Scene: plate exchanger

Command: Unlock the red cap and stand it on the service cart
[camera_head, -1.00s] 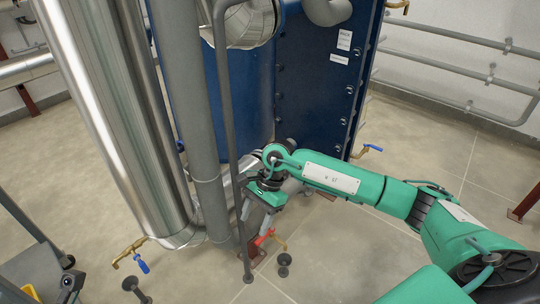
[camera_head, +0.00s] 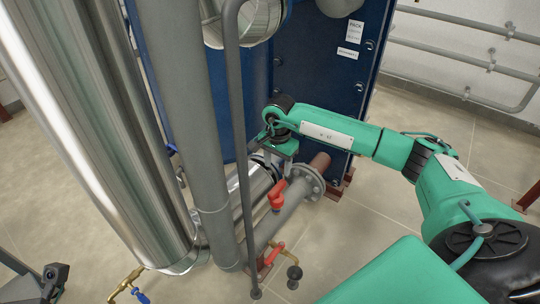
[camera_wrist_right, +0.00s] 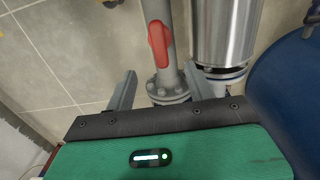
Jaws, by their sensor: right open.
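The red cap (camera_head: 277,193) sits on top of a grey flanged pipe (camera_head: 292,205), low in front of the blue exchanger. It also shows in the right wrist view (camera_wrist_right: 158,42), elongated along the pipe. My right gripper (camera_head: 284,150) is just above and behind it in the head view; its fingers are hard to see there.
A thin grey upright pipe (camera_head: 240,150) and a thick one (camera_head: 190,120) stand left of the cap. A smaller red handle (camera_head: 273,254) sits low by a brass valve. The blue exchanger (camera_head: 325,90) stands behind. Floor (camera_head: 345,225) is clear at right.

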